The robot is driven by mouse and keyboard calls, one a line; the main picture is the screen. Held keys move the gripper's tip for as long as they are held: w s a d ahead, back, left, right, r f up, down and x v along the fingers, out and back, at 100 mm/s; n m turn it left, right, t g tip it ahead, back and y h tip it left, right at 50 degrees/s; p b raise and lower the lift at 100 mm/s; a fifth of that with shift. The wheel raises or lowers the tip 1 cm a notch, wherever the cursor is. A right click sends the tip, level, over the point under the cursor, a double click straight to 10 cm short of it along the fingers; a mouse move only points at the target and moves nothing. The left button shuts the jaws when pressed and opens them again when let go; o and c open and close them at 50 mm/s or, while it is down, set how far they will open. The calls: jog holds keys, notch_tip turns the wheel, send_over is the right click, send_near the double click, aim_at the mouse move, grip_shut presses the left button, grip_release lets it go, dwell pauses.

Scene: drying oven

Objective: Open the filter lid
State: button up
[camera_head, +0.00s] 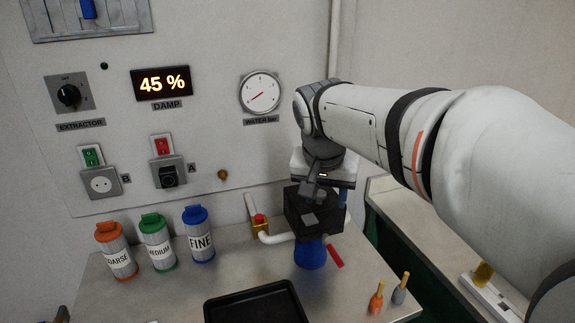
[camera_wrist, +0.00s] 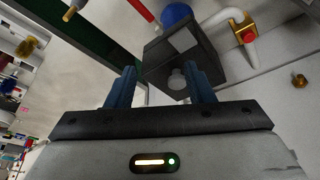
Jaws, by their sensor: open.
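A dark box (camera_head: 309,214) with a blue rounded bowl (camera_head: 310,255) under it stands by the wall pipe; it appears to be the filter. In the wrist view the box (camera_wrist: 216,60) has a pale panel and a small pale round knob (camera_wrist: 177,79) on the side facing me. The bowl (camera_wrist: 175,14) shows beyond it. My gripper (camera_wrist: 163,84) is open, its two blue fingers on either side of the knob in the picture. I cannot tell whether they touch it. In the head view my gripper (camera_head: 325,184) is above the box and partly hides it. A separate lid edge cannot be made out.
A white pipe with a red-topped brass valve (camera_head: 260,223) runs beside the box. A red bar (camera_head: 335,256) lies to its right. A black tray (camera_head: 257,305) is in front. Orange, green and blue-capped canisters (camera_head: 158,243) stand left.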

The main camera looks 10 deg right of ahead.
aim_at(320, 193)
jog(key=w+a+r+m, duration=0.1)
jog(key=w+r+m, duration=0.1)
jog(key=w+r, duration=0.15)
jog(key=shift+h, duration=0.4)
jog(key=x, duration=0.4)
jog(key=w+x, duration=0.1)
jog(key=x, duration=0.2)
jog(key=shift+w+f, duration=0.15)
jog(key=shift+f, duration=0.05)
jog(key=shift+c, duration=0.3)
